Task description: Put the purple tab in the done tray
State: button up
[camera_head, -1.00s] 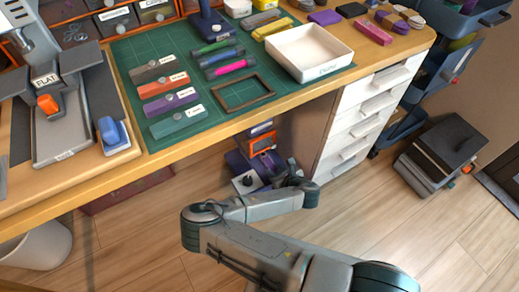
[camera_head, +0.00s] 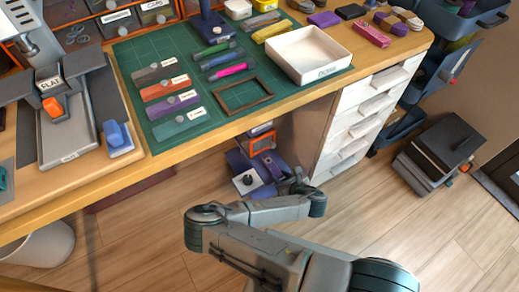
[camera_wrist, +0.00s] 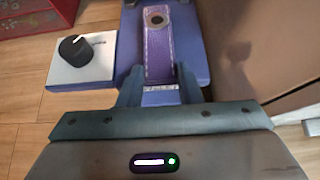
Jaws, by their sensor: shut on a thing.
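The purple tab (camera_wrist: 159,52), a stitched leather strip with a dark-centred metal eyelet at its far end, shows in the wrist view. My gripper (camera_wrist: 160,88) is shut on its near end. Behind it is the purple base (camera_wrist: 190,40) of a machine; I cannot tell whether the tab touches it. In the head view my arm reaches toward this purple machine (camera_head: 262,172) below the bench, and the tab cannot be made out there. The done tray (camera_head: 335,72), white and shallow with a label on its front, stands on the bench and looks empty.
A green cutting mat (camera_head: 135,58) holds several labelled holders, pens and a dark frame (camera_head: 243,96). White drawers (camera_head: 355,125) stand under the bench's right side. A white plate with a black knob (camera_wrist: 75,50) is beside the machine base. The wooden floor is open around my arm.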

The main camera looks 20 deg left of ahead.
jog(key=p+v, duration=0.4)
jog(key=v, duration=0.3)
jog(key=shift+s+a, duration=0.25)
jog(key=shift+s, duration=0.15)
jog(key=shift+f, duration=0.1)
jog(key=b+x, duration=0.1)
jog(key=x, duration=0.1)
jog(key=b+x, duration=0.1)
jog(key=x, duration=0.1)
jog(key=b+x, duration=0.2)
jog(key=shift+w+d+f, duration=0.15)
jog(key=shift+w+d, duration=0.05)
jog(key=shift+w, duration=0.15)
jog(key=shift+w+a+f+b, duration=0.2)
jog(key=shift+w+a+b, duration=0.15)
jog(key=shift+w+b, duration=0.05)
jog(key=shift+w+a+r, duration=0.1)
jog(key=shift+w+a, duration=0.05)
